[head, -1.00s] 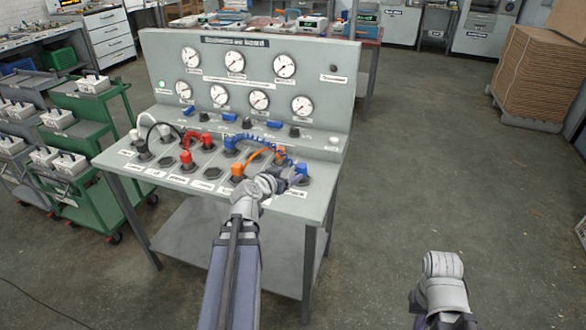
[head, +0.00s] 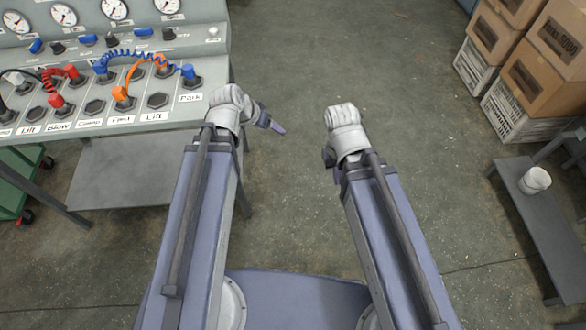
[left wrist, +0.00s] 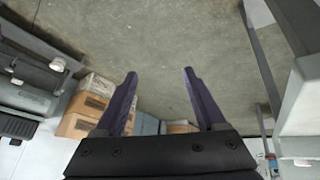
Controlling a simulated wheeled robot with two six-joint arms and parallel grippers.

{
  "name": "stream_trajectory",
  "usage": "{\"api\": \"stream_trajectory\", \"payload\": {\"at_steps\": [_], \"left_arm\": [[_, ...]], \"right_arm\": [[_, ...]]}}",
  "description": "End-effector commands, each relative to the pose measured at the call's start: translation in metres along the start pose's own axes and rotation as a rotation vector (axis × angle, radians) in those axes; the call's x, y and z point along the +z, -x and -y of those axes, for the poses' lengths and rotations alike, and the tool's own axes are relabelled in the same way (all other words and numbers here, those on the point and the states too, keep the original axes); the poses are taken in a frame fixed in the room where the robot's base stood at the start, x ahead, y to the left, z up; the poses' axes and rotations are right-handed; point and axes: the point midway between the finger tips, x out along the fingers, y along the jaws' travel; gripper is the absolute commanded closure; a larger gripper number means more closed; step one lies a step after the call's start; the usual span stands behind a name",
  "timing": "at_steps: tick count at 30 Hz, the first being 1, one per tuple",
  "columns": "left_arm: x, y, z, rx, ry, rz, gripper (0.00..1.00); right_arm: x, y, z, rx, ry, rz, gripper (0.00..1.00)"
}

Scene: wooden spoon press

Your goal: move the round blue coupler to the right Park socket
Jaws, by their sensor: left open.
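A blue coupler (head: 188,72) sits in the socket above the Park label (head: 190,97) at the right end of the sloped panel. A coiled blue hose (head: 135,54) runs from it to a second blue coupler (head: 100,67) farther left; I cannot tell which is the round one. My left gripper (head: 272,124) is right of the panel edge, over the floor, apart from the couplers. In the left wrist view its fingers (left wrist: 158,92) are spread and empty. My right gripper (head: 336,166) hangs over the floor farther right; its fingers are mostly hidden by its wrist.
An orange coupler (head: 122,96), a red coupler (head: 57,102) and several empty black sockets (head: 95,107) share the panel. Gauges line its back. Cardboard boxes (head: 545,45) and a low bench with a white bucket (head: 534,180) stand at the right. The floor between is clear.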

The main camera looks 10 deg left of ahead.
Motion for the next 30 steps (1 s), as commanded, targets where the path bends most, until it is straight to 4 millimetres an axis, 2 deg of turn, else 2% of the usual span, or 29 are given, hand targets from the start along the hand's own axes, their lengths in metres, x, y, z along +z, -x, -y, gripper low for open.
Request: {"api": "stream_trajectory", "payload": {"at_steps": [1,3,6,9,16,30], "left_arm": [[0.013,-0.008,-0.028,0.005,-0.025,0.089,0.27],[0.033,-0.013,-0.055,-0.013,-0.04,0.211,0.27],[0.059,-0.013,-0.084,-0.069,-0.057,0.356,0.27],[0.078,-0.009,-0.102,-0.136,-0.065,0.459,0.27],[0.097,0.0,-0.117,-0.238,-0.067,0.559,0.27],[0.098,0.001,-0.117,-0.246,-0.065,0.565,0.27]], "right_arm": [[0.0,0.0,0.0,0.0,0.0,0.0,1.0],[0.0,0.0,0.0,0.0,0.0,0.0,1.0],[0.0,0.0,0.0,0.0,0.0,0.0,1.0],[0.0,0.0,0.0,0.0,0.0,0.0,1.0],[0.0,0.0,0.0,0.0,0.0,0.0,1.0],[0.0,0.0,0.0,0.0,0.0,0.0,1.0]]}}
